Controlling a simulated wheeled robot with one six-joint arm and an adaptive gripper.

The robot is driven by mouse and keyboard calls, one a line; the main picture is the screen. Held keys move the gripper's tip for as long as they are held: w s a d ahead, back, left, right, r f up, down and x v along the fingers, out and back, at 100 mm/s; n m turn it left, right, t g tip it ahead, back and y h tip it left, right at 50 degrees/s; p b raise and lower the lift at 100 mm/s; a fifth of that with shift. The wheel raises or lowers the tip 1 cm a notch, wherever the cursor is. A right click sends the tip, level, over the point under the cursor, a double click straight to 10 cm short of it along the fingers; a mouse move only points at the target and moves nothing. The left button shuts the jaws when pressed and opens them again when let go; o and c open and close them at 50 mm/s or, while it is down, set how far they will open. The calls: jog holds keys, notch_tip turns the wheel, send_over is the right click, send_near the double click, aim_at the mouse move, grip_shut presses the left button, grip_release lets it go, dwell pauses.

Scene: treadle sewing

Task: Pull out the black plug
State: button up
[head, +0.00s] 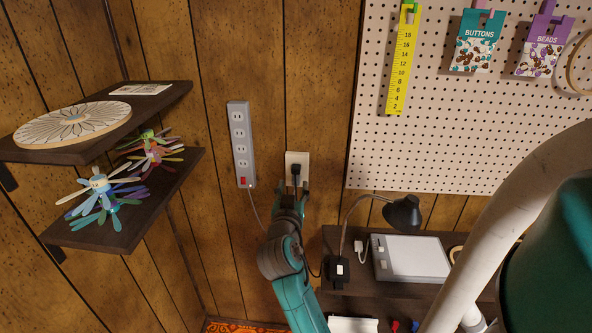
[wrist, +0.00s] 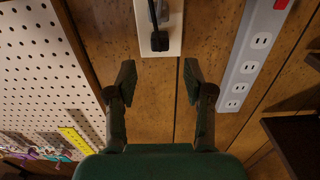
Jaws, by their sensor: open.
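The black plug (head: 296,169) sits in the cream wall outlet plate (head: 291,158) on the wood-panelled wall. In the wrist view the plug (wrist: 160,42) is near the top centre on the outlet plate (wrist: 174,37), with its cord running up out of the picture. My gripper (head: 293,189) is just below the plug in the head view, its fingers spread to either side. In the wrist view my gripper (wrist: 159,76) is open and empty, and the plug appears beyond the gap between the fingertips, not between them.
A grey power strip (head: 240,144) is mounted on the wall left of the outlet. Dark shelves (head: 120,233) with craft pieces stand at the left. A pegboard (head: 420,150) is at the right, above a dark table with a black lamp (head: 402,213) and a white-topped box (head: 412,257).

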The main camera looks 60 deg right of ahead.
aim_at(296, 173)
jog(key=shift+x, duration=4.1)
grip_shut()
jog(key=shift+v, duration=2.95)
